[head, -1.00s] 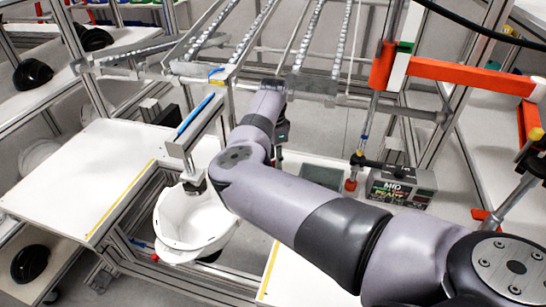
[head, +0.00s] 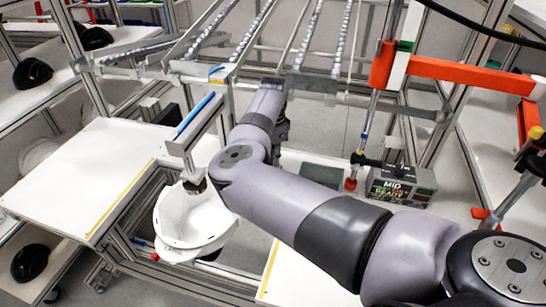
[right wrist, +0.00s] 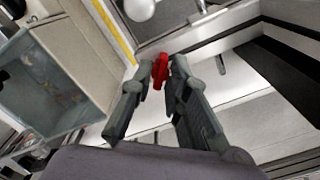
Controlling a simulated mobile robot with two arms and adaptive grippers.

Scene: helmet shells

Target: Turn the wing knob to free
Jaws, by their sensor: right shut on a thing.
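The red wing knob (right wrist: 160,72) shows in the right wrist view, between the fingertips of my right gripper (right wrist: 160,78). The gripper is shut on the knob, with a finger on each side of it. In the head view my right arm comes in from the right, and its forearm hides the knob and most of the gripper. A white helmet shell (head: 190,222) hangs open side up under a metal fixture (head: 195,135) with a blue strip. My left gripper is not in view.
White tables (head: 75,180) with yellow edge lines flank the frame around the shell. A black-and-grey box with lettering (head: 400,187) stands right of my arm. Sloped roller rails (head: 250,45) cross above, and an orange beam (head: 470,75) runs at upper right.

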